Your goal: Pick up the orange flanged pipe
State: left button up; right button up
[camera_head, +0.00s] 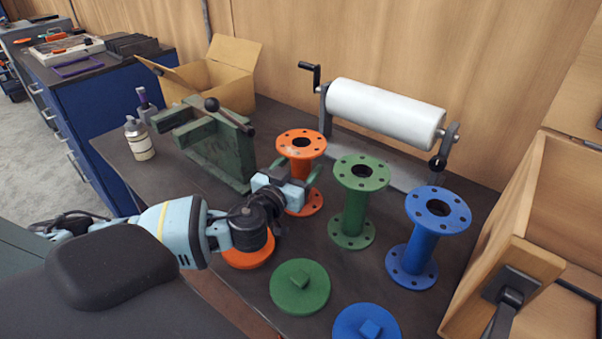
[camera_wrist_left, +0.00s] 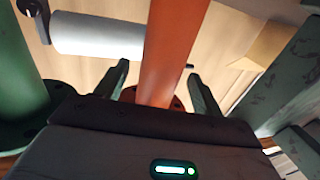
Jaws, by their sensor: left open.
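The orange flanged pipe (camera_head: 301,143) stands upright on the dark table, with a round flange at top and bottom. My left gripper (camera_head: 296,174) is at its stem, below the top flange, and hides part of it. In the left wrist view the orange stem (camera_wrist_left: 170,45) runs between the two spread fingers (camera_wrist_left: 163,85), with a gap on each side. The gripper is open and holds nothing. My right gripper is in neither view.
A green flanged pipe (camera_head: 355,208) stands close on the right, then a blue one (camera_head: 421,246). Orange (camera_head: 248,259), green (camera_head: 300,290) and blue (camera_head: 368,325) discs lie in front. A green vise (camera_head: 219,146) is left; a white roll (camera_head: 385,111) stands behind. A wooden crate (camera_head: 497,262) is right.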

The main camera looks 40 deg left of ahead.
aim_at(297, 146)
pick_arm(q)
jog(key=shift+c, duration=0.3)
grip_shut()
jog(key=shift+r, duration=0.1)
notch_tip(297, 146, up, 10)
jog(key=shift+r+p, duration=0.1)
jog(key=shift+p, duration=0.4)
jog(key=shift+s, duration=0.1)
dwell(0.3)
